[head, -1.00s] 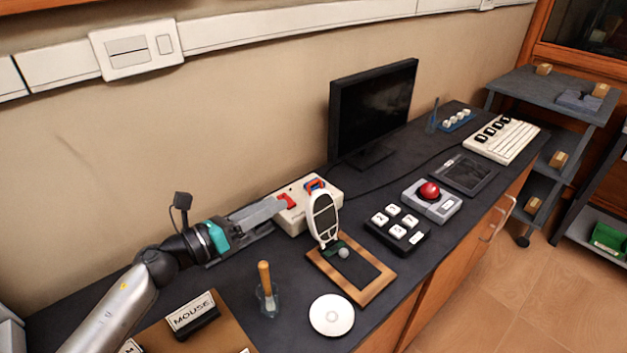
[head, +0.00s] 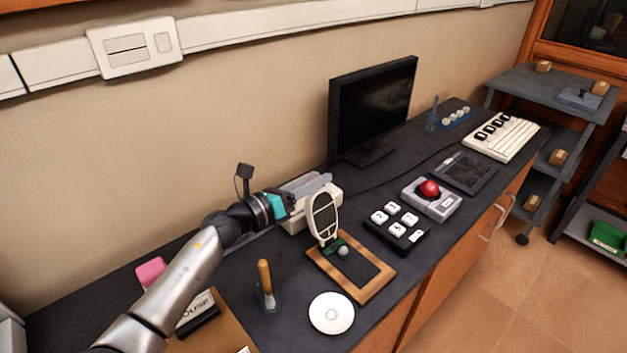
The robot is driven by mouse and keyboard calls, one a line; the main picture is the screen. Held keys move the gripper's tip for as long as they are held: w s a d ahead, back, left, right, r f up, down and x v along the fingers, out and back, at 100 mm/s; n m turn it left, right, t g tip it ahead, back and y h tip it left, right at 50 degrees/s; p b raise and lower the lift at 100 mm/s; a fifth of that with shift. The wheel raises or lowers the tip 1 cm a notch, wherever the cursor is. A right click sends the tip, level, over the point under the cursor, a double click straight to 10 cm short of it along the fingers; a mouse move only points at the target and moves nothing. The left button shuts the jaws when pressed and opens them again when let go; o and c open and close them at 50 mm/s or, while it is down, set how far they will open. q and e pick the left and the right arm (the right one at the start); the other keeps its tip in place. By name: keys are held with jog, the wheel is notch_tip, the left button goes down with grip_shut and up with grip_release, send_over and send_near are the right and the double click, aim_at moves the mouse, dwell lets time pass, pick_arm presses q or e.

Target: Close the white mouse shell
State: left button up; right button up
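The white mouse shell (head: 324,217) stands upright, hinged open, at the back end of a wooden-framed black tray (head: 353,284). A green board and a grey ball (head: 343,251) lie at its foot. My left gripper (head: 312,184) is behind and just left of the shell's top, over the white box (head: 298,221). Its grey fingers point right; a gap to the shell seems to remain, and I cannot tell whether they are apart. My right gripper is not in view.
A wooden-handled brush (head: 266,284) in a holder and a white disc (head: 331,313) stand in front. A keypad (head: 396,226), a red-ball device (head: 432,198) and a monitor (head: 372,109) lie to the right and behind.

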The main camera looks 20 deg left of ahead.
pick_arm(q)
grip_shut()
jog(key=shift+d, duration=0.1)
dwell(1.3)
